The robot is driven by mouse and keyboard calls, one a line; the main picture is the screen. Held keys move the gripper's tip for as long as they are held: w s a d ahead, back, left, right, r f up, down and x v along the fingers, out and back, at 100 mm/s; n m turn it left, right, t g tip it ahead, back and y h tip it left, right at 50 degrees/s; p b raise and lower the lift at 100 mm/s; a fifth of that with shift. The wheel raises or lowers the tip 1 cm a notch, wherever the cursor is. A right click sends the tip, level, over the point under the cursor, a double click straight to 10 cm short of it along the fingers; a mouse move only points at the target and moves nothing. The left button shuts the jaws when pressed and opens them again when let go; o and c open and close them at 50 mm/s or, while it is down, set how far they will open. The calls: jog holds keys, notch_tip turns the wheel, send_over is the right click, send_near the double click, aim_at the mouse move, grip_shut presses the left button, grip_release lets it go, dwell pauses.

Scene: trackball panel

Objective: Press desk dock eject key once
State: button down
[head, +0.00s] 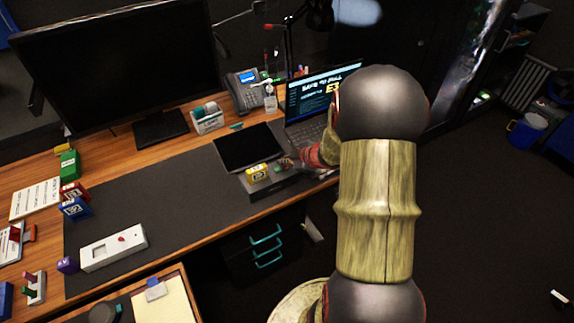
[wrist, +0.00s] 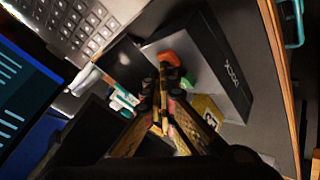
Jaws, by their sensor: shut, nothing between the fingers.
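A dark box lettered DOCK (wrist: 228,62) lies near the desk's front edge; it also shows in the head view (head: 288,187). An orange key (wrist: 176,59) and a green key (wrist: 178,89) show on it in the wrist view; I cannot read a mark on either. A yellow block (wrist: 207,109) with a printed label sits by the green key, and shows in the head view (head: 257,173). My gripper (wrist: 162,76) is shut and empty, its tips pointing at the keys and partly covering that area. I cannot tell whether they touch.
A laptop (head: 320,96) stands behind the dock, close to my wrist. A black tablet (head: 248,147) lies to its left. A white panel with a red button (head: 122,239) lies at the left on the dark mat (head: 175,205). The mat's middle is clear.

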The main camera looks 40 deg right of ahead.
aim_at(286, 167)
jog(key=shift+r, duration=0.1)
jog(key=shift+r+p, duration=0.7)
jog(key=shift+p, duration=0.35)
notch_tip(286, 167, up, 5)
jog(key=p, duration=0.5)
dwell(0.7)
